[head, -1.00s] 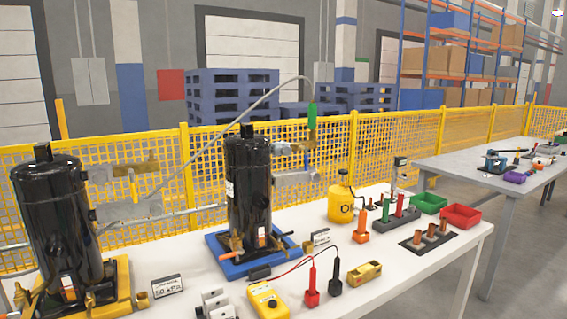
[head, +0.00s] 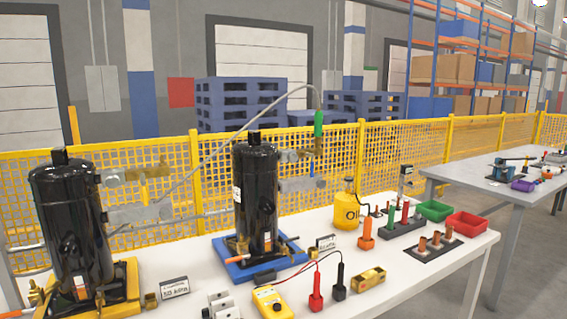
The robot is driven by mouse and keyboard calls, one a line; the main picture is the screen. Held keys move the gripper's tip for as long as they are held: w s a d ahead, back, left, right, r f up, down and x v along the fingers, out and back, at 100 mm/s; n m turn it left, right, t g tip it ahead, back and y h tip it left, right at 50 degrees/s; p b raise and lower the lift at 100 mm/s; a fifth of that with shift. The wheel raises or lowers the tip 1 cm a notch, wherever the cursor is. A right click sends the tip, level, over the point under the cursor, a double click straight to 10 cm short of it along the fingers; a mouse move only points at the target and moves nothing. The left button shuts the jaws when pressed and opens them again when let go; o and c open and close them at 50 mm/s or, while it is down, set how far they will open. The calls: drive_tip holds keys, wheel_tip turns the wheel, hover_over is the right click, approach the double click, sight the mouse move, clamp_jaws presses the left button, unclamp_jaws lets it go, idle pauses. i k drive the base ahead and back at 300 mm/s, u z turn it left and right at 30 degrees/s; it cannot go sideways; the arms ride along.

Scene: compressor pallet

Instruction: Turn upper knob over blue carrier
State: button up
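The blue carrier (head: 226,255) stands on the white table and bears an upright black compressor (head: 256,200). Beside the compressor's upper right is a brass valve fitting (head: 300,155), with a grey block (head: 300,185) below it. A small blue handle (head: 312,168) shows between the two. A green coupler (head: 319,124) on a grey hose hangs upright over the brass fitting. The knob itself is too small to tell from the fitting. My gripper is not in view.
A second black compressor (head: 72,230) stands on a yellow carrier (head: 128,280) at left. A yellow meter (head: 271,301), red and black probes and a brass block (head: 368,279) lie near the table's front. A yellow mesh fence (head: 400,150) runs behind.

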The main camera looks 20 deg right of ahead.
sight(292, 158)
drive_tip(key=u, duration=0.5)
drive_tip(key=k, duration=1.25)
drive_tip(key=z, duration=0.15)
drive_tip(key=i, duration=0.55)
drive_tip(key=z, duration=0.9)
drive_tip(key=i, duration=0.9)
drive_tip(key=u, duration=0.8)
drive_tip(key=i, duration=0.65)
drive_tip(key=u, duration=0.7)
